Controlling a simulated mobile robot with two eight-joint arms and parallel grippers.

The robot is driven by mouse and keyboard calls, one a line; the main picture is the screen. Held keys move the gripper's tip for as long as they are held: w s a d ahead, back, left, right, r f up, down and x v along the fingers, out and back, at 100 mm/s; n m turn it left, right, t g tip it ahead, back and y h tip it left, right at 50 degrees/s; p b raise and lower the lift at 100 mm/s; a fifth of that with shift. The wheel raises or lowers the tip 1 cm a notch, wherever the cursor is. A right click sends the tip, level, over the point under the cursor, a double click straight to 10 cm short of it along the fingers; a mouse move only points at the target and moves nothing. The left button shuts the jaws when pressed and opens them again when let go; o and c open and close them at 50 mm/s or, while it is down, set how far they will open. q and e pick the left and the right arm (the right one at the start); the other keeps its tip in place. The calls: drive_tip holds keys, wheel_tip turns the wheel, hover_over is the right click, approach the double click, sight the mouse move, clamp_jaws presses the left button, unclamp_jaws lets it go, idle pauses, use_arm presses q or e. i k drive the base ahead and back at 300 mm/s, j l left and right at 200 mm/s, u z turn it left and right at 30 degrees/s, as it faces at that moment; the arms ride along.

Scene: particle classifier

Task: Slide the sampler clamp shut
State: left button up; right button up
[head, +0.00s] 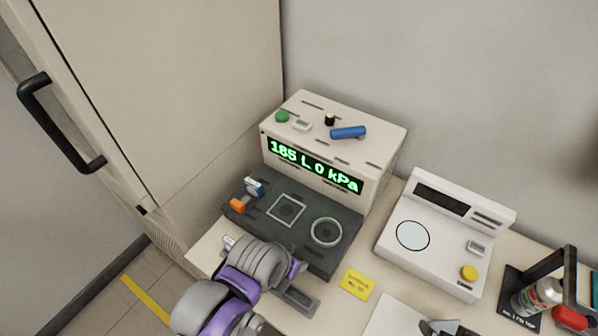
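A dark grey platform (345,254) stands in front of the cream unit (390,160), whose green display reads "185 L 0 kPa". A blue-and-white block (254,187) and an orange block (238,205) sit at the platform's left end. I cannot tell which part is the sampler clamp or how far it is slid. My grey and purple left arm (240,285) covers the platform's front left area. A small metal piece (228,243) shows beside the wrist.
A white device with a round plate (413,235) stands to the right. A yellow note (357,284) and white paper (393,318) lie on the table. A spray can (537,297) stands far right. A grey piece (440,327), perhaps my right gripper, is cut off at the bottom.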

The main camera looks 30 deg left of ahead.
sight(239, 207)
drive_tip(key=k+u, duration=0.15)
drive_tip(key=u, duration=0.3)
drive_tip(key=k+u, duration=0.15)
drive_tip(key=u, duration=0.3)
drive_tip(key=k+j+u, duration=0.1)
drive_tip(key=u, duration=0.35)
drive_tip(key=i+l+z, duration=0.25)
drive_tip(key=k+j, duration=0.05)
drive_tip(key=k, duration=0.05)
